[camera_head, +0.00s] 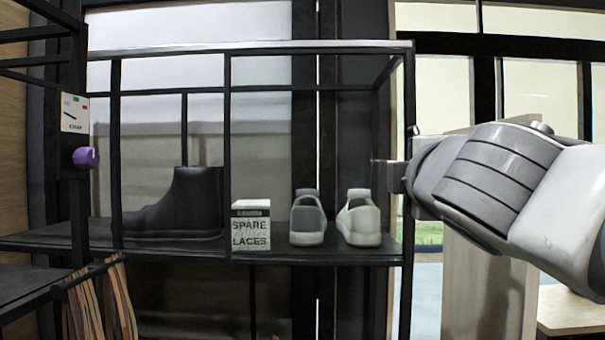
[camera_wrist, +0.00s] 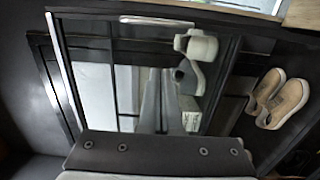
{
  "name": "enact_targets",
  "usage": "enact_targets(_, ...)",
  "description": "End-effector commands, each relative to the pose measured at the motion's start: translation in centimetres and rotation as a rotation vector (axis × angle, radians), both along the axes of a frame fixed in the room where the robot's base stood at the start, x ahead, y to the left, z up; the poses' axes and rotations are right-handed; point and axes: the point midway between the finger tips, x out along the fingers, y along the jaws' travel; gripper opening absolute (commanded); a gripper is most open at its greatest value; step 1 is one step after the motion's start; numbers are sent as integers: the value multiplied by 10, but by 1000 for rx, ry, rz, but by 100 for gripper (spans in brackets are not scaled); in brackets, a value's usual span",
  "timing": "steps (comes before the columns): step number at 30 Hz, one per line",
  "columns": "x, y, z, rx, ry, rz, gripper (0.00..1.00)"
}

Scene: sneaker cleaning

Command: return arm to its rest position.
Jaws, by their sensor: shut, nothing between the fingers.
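My arm (camera_head: 500,185) comes in from the right side of the head view, beside the right end of a glass-fronted shelf case. Its end is at the case's right edge, and the fingers cannot be made out there. In the wrist view my gripper (camera_wrist: 160,78) shows as two long fingers close together, shut and empty, in front of the case. A grey and white sneaker (camera_head: 307,218) and a white sneaker (camera_head: 360,218) stand side by side on the shelf, apart from my arm.
The case's black frame (camera_head: 227,150) is close to my arm. Inside are a black boot (camera_head: 182,208) and a spare laces box (camera_head: 250,228). A purple knob (camera_head: 86,157) and hanging brown laces (camera_head: 122,305) are at left. Tan shoes (camera_wrist: 278,98) lie at right in the wrist view.

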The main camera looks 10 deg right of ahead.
Motion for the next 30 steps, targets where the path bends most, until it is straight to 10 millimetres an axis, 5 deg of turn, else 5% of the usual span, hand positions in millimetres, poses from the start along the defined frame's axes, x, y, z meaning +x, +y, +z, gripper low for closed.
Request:
enact_targets(8, -10, 2, -4, 11, 7, -2, 0)
enact_targets(11, -10, 1, -23, 85, 40, -16, 0)
enact_targets(17, -22, 2, -128, 495, 220, -122, 0)
enact_targets(24, -73, 29, -271, 1065, 477, -384, 0)
enact_targets(30, -114, 58, -338, 1373, 613, -585, 0)
